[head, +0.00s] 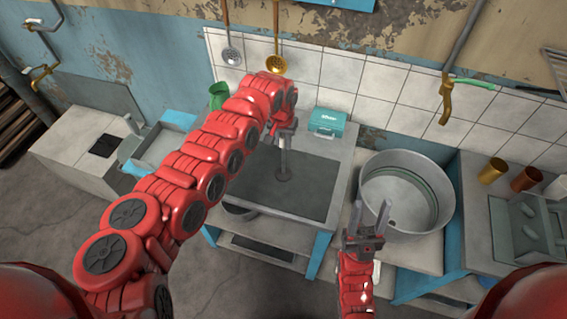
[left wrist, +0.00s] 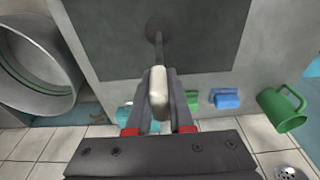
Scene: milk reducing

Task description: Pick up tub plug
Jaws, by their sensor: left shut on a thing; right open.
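My left gripper (head: 284,142) reaches down over the dark panel of the middle counter. In the left wrist view the left gripper (left wrist: 159,84) is shut on a pale, rounded handle. A thin dark rod runs from this handle to a round dark disc; the whole looks like the tub plug (left wrist: 157,28), also visible in the head view (head: 283,176). The disc lies against or just over the dark panel (head: 250,188); I cannot tell whether it touches. My right gripper (head: 371,214) is open and empty, in front of the round metal tub (head: 434,228).
A teal box (head: 327,121) stands at the counter's back, right of my left gripper. A green mug (head: 217,95) is behind my left arm. Metal cups (head: 525,179) stand at the right. A tap (head: 446,103) hangs above the tub.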

